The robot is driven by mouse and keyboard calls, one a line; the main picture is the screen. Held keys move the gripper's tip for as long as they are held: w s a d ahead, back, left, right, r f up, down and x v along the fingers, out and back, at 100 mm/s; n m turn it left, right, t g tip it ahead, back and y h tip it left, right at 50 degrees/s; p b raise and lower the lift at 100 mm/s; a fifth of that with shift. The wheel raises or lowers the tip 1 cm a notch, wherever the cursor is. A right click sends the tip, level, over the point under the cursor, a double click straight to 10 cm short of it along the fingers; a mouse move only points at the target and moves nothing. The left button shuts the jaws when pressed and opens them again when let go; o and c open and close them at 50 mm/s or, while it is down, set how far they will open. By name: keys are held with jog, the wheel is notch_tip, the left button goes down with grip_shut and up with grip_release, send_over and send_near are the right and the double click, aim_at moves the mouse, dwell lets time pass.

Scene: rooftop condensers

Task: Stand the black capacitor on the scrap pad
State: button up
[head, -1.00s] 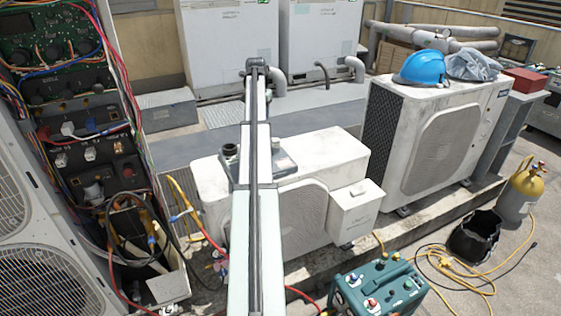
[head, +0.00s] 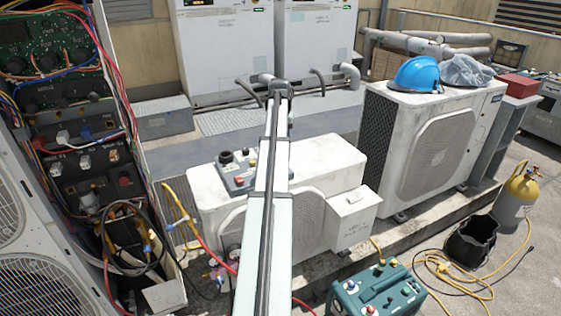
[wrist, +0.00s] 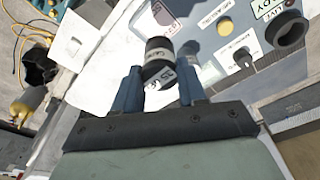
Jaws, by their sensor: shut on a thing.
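The black capacitor (wrist: 158,62), with a pale lettered band, is between the two blue fingers of my gripper (wrist: 159,88) in the wrist view. My gripper is shut on it. The capacitor is over or at the edge of a grey-blue panel (wrist: 205,68); I cannot tell if it touches. The panel also shows in the head view (head: 228,183), on the low white condenser. In the head view my arm hides my gripper.
In the head view, the low condenser (head: 325,155) has bare top to the right. A taller condenser (head: 425,150) with a blue helmet (head: 416,74) stands beyond.

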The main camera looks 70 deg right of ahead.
notch_tip(320, 180, down, 8)
jog(key=shift+f, duration=0.1)
dwell(0.4)
jog(key=shift+f, duration=0.15)
jog(key=o, duration=1.1)
jog(key=r, duration=0.4)
jog(key=a+r, duration=0.1)
jog(key=r, duration=0.7)
jog(key=shift+s+a+r, duration=0.1)
jog(key=shift+a+r, duration=0.05)
jog(key=shift+a, duration=0.1)
